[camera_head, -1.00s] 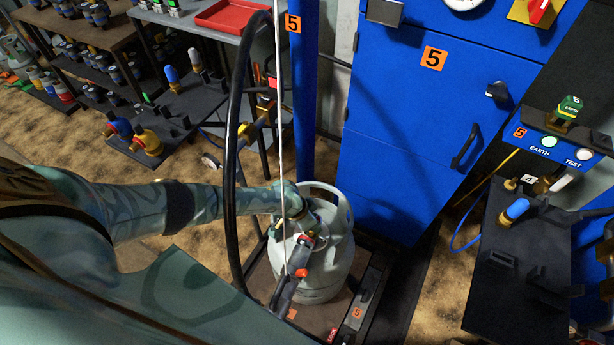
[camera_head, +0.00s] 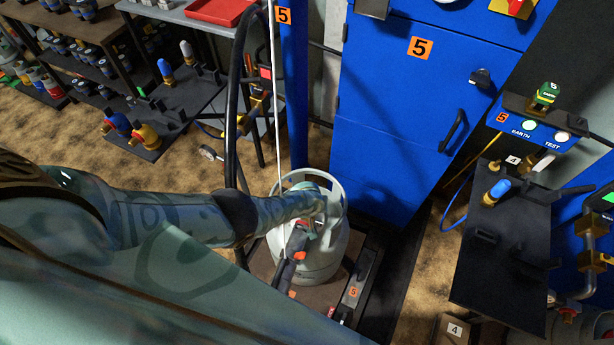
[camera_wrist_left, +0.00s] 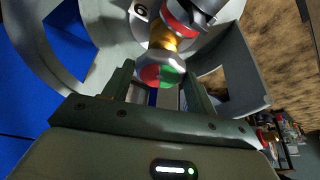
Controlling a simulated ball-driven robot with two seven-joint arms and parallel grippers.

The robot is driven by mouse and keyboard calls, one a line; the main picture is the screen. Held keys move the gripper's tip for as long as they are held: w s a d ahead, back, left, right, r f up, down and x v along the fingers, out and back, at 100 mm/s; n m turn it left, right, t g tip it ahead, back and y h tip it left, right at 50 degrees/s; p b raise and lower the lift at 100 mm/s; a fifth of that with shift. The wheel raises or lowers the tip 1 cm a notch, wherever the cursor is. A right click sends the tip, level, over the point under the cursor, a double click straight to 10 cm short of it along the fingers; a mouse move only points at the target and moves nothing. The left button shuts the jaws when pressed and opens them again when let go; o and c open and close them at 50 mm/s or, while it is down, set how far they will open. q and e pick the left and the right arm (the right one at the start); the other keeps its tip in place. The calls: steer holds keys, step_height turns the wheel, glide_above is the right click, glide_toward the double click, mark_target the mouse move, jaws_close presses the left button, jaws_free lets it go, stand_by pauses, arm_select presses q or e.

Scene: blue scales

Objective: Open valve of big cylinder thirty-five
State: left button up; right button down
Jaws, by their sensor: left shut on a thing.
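A grey gas cylinder (camera_head: 327,262) with a collar handle stands upright on the scale (camera_head: 258,262) in the head view. My left gripper (camera_head: 312,206) is at its top, inside the collar, and covers most of the valve. In the left wrist view, the gripper fingers (camera_wrist_left: 160,92) are shut on the valve knob (camera_wrist_left: 160,70), whose face is red and green. A brass stem and a red-ringed fitting show behind the knob. A dark hose connector (camera_head: 288,262) joins the valve from the front. No number thirty-five is readable. My right gripper is not in view.
A black hose (camera_head: 232,120) and a thin white line hang left of the cylinder. A blue cabinet (camera_head: 400,120) marked 5 stands behind it. A black bench (camera_head: 505,245) with fittings is on the right. Shelves with valves (camera_head: 75,50) are at the back left.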

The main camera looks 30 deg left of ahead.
arm_select(q)
steer(key=n, duration=0.1)
steer(key=n+b, duration=0.1)
steer(key=n, duration=0.1)
steer(key=shift+w+d+g+y, duration=0.15)
steer(key=shift+g+y, duration=0.15)
steer(key=shift+y, duration=0.1)
steer(key=n+g+y+b, duration=0.1)
steer(key=n, duration=0.2)
steer(key=shift+w+f+n+b, duration=0.1)
steer(key=shift+n+b, duration=0.2)
steer(key=n+g+b, duration=0.1)
steer(key=n, duration=0.2)
steer(key=shift+w+n+y+b, duration=0.15)
steer(key=shift+n+y+b, duration=0.15)
steer(key=shift+b, duration=0.1)
steer(key=shift+n+g, duration=0.4)
steer(key=shift+n, duration=0.2)
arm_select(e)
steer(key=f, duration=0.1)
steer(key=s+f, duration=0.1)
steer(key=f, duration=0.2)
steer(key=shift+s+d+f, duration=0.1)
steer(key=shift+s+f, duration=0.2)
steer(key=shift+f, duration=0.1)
arm_select(q)
steer(key=shift+w+r+b, duration=0.1)
steer(key=shift+r+b, duration=0.1)
steer(key=shift+b, duration=0.1)
steer(key=o, duration=1)
